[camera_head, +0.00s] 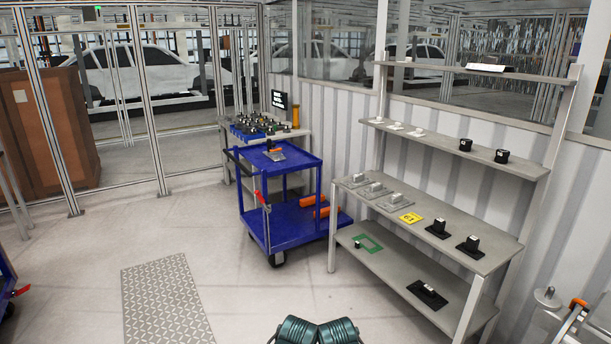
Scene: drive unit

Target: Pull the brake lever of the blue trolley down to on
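The blue trolley (290,232) stands in the middle of the camera_head view, with an upper and a lower deck on blue posts and dark castors. A small red brake lever (258,197) is at its near left post, between the two decks. The lever looks tilted, but it is too small to tell its setting. A second blue trolley (5,284) is cut off at the left edge, with a red lever (20,291) on it. Neither of my grippers' fingers shows. Two dark green ribbed parts at the bottom middle seem to be mine.
A grey shelf rack (408,259) with small dark and grey parts stands close to the right of the trolley. A workbench (300,133) is behind it. Orange cylinders (322,212) lie on the lower deck. A ribbed floor plate (165,300) lies left; the floor around it is clear.

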